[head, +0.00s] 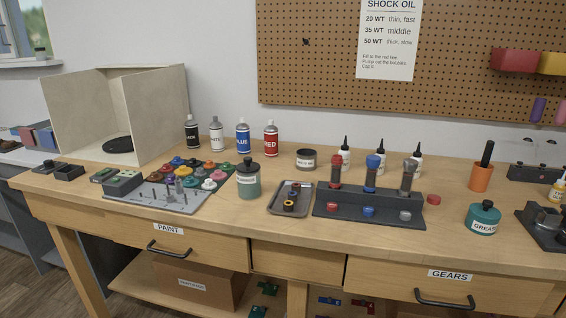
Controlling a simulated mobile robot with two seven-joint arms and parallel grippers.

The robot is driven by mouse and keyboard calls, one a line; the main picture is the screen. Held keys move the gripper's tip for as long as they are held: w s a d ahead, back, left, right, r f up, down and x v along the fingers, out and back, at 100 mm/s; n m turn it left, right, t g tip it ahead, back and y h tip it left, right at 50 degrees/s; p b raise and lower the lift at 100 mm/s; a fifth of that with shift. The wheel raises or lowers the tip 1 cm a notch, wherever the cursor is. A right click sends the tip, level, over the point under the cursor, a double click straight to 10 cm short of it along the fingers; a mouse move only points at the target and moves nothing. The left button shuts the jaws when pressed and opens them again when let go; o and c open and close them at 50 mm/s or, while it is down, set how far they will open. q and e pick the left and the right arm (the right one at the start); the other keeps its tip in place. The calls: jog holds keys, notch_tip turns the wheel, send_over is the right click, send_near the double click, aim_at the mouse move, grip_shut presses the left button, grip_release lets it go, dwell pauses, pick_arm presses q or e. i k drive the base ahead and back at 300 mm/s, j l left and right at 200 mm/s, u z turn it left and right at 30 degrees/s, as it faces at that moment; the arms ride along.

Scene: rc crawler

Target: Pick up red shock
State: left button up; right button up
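The red shock (336,173) stands upright in the dark shock stand (385,197) on the workbench, right of the middle in the head view. A red cap (332,207) lies at the front of the stand, below the red shock. Neither of my grippers shows in the head view.
A grey tray (275,207) with small parts lies left of the stand. A green jar (248,180) stands further left. White dropper bottles (345,158) stand close behind the shocks. An orange cup (481,178) and a grease jar (483,218) are to the right.

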aim_at(337, 162)
jog(key=i+j+z, duration=0.2)
jog(key=i+j, duration=0.15)
jog(key=j, duration=0.25)
jog(key=i+j+z, duration=0.1)
jog(key=j, duration=0.25)
jog(key=i+j+z, duration=0.1)
jog(key=i+j, duration=0.15)
